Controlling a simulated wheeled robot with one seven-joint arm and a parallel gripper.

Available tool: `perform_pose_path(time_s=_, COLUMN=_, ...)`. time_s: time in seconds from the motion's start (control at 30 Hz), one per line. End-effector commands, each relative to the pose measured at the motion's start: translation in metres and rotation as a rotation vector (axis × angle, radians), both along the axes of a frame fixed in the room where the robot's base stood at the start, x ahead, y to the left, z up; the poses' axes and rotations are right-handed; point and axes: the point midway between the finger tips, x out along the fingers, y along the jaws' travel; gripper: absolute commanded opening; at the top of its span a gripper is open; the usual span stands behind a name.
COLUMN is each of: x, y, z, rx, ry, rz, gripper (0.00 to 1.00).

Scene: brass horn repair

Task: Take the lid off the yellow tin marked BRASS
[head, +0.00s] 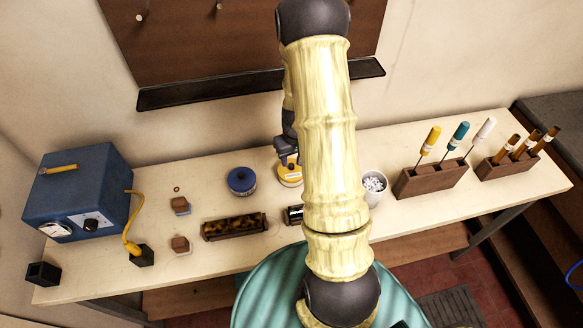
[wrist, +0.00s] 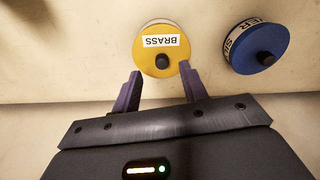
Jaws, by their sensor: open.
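The yellow tin (wrist: 160,28) has its lid on, with a white BRASS label and a dark knob (wrist: 162,62) on top. In the head view the tin (head: 291,181) stands on the bench, partly hidden by my gripper and arm. My gripper (wrist: 160,69) is open and empty. Its two purple fingers point at the near side of the lid. The right fingertip overlaps the lid's edge in the wrist view; the left one shows just off the rim. I cannot tell whether either touches.
A blue tin (head: 241,181) with a dark knob stands close to the yellow tin; its label is partly readable. A dark mottled roll (head: 234,226) lies in front. A white cup (head: 373,188) and tool blocks (head: 432,180) stand to the right. A blue box (head: 85,190) is at left.

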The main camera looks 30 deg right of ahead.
Motion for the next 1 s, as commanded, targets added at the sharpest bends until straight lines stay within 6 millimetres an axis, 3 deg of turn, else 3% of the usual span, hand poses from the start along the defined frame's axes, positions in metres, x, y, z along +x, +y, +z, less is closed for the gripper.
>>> perform_pose_path(time_s=0.3, x=0.005, y=0.003, z=-0.03, rx=0.0, ry=0.001, rz=0.0, gripper=0.43)
perform_pose_path(time_s=0.87, x=0.006, y=0.002, z=-0.033, rx=0.0, ry=0.0, rz=0.0, gripper=0.43)
perform_pose_path(time_s=1.0, x=0.006, y=0.002, z=-0.033, rx=0.0, ry=0.0, rz=0.0, gripper=0.18)
